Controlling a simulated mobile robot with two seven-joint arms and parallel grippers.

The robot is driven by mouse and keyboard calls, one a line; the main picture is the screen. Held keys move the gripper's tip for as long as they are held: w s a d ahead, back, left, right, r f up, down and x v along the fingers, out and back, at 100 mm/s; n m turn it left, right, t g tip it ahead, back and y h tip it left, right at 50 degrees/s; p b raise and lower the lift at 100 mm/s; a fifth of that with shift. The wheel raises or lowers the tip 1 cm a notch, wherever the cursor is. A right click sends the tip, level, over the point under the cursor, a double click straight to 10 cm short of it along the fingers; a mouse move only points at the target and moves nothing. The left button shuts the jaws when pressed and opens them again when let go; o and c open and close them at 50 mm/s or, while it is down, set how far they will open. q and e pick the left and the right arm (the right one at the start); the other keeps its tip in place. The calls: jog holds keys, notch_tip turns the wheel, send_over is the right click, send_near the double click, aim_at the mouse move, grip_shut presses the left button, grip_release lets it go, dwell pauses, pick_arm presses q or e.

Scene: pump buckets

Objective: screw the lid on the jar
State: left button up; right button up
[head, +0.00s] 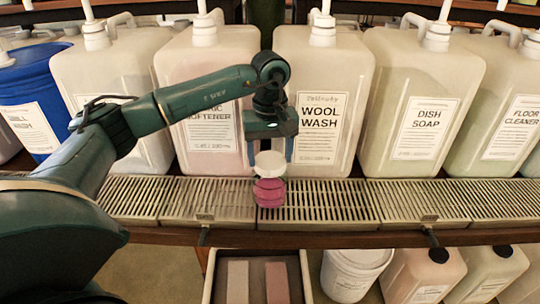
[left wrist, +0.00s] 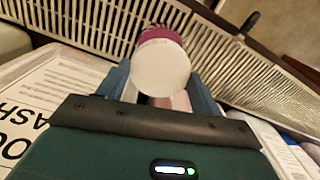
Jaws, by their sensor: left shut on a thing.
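A small ribbed magenta jar (head: 269,193) stands on the metal grating in the middle of the head view. A round white lid (head: 270,163) is at its top; whether it is threaded on cannot be seen. My left gripper (head: 271,155) points down over the jar, with its fingers on either side of the lid, shut on it. In the left wrist view the lid (left wrist: 161,68) shows as a pale disc between the finger ends, and a little of the jar (left wrist: 160,31) shows beyond it. My right gripper is not in view.
Large pump jugs stand in a row behind the grating (head: 420,200), with the wool wash jug (head: 330,85) close behind my gripper. A blue bucket (head: 30,95) is at the left. Below are a tray (head: 305,265) with bars and a white tub (head: 350,280). The grating beside the jar is clear.

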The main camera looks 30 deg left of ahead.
pick_arm(q)
jog(key=m, duration=0.6)
jog(key=shift+b, duration=0.35)
jog(key=o, duration=1.1)
jog(key=n+p, duration=0.1)
jog(key=n, duration=0.5)
jog(key=shift+r+n, duration=0.1)
jog(key=shift+n, duration=0.2)
jog(key=n+p, duration=0.1)
jog(key=n, duration=0.3)
jog(key=shift+n, duration=0.3)
jog(key=n, duration=0.3)
jog(key=shift+n, duration=0.3)
jog(key=c, duration=1.1)
